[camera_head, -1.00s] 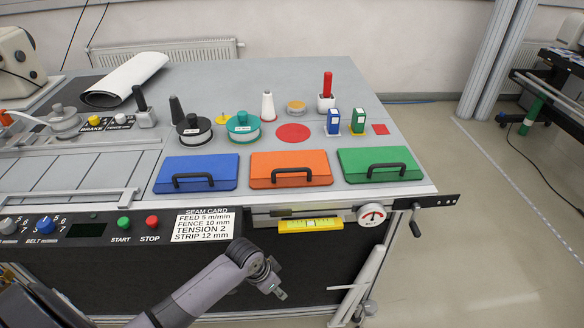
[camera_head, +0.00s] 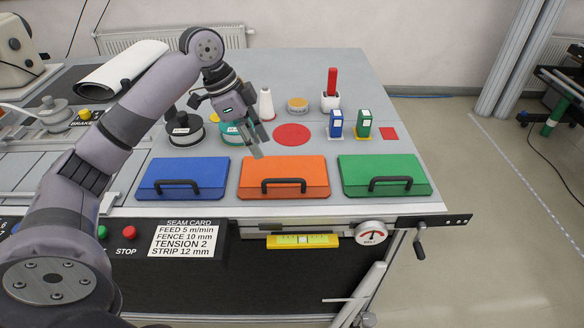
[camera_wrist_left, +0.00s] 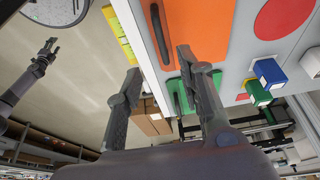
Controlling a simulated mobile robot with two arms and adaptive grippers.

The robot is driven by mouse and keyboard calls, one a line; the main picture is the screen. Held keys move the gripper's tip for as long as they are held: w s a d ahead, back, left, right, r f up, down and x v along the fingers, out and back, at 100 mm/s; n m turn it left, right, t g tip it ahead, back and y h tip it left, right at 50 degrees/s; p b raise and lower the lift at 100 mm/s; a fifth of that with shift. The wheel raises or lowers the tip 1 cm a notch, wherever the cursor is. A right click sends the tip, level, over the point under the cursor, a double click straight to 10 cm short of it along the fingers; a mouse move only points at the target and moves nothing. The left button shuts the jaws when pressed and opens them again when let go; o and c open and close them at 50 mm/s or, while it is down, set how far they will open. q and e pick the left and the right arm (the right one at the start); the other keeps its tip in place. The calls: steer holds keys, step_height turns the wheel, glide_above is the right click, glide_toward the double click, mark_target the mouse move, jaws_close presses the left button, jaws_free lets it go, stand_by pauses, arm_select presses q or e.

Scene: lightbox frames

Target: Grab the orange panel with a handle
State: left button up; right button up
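The orange panel (camera_head: 284,170) lies flat on the grey worktop between a blue panel (camera_head: 183,168) and a green panel (camera_head: 384,168). Its black handle (camera_head: 284,182) runs along its front part. My left gripper (camera_head: 259,143) is above the worktop behind the orange panel's back left edge in the head view, apart from it and empty. In the left wrist view the left gripper (camera_wrist_left: 160,62) shows its two fingers spread, with the orange panel (camera_wrist_left: 205,30) and its handle (camera_wrist_left: 162,36) beyond them. My right gripper (camera_wrist_left: 46,50) shows small in the left wrist view; its opening is unclear.
Behind the panels stand spools, a white cone (camera_head: 265,104), blue and green boxes (camera_head: 336,124), and a white cup with a red stick (camera_head: 330,98). A yellow level (camera_head: 303,240) and a gauge (camera_head: 371,233) sit at the front edge.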

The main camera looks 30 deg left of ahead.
arm_select(q)
step_height(320, 180, up, 2)
steer(key=a+r, duration=0.1)
steer(key=p, duration=0.1)
glide_toward(283, 181)
steer(key=f, duration=0.1)
steer(key=w+f, duration=0.1)
steer(key=f, duration=0.1)
steer(key=f+p, duration=0.1)
steer(key=shift+w+d+f, duration=0.1)
steer(key=shift+w+f, duration=0.05)
steer(key=shift+w, duration=0.15)
steer(key=shift+d+f, duration=0.2)
steer(key=shift+f, duration=0.2)
steer(key=shift+d+f+p, duration=0.2)
steer(key=shift+f+p, duration=0.15)
steer(key=f, duration=0.1)
steer(key=d+f+p, duration=0.1)
steer(key=f, duration=0.1)
steer(key=shift+w+d+f+h, duration=0.1)
steer(key=shift+w+d+h, duration=0.1)
steer(key=shift+d+h, duration=0.1)
steer(key=shift+w+d+f, duration=0.1)
steer(key=shift+f, duration=0.35)
jaws_close()
arm_select(e)
steer(key=shift+w+r, duration=0.2)
steer(key=shift+r, duration=1.8)
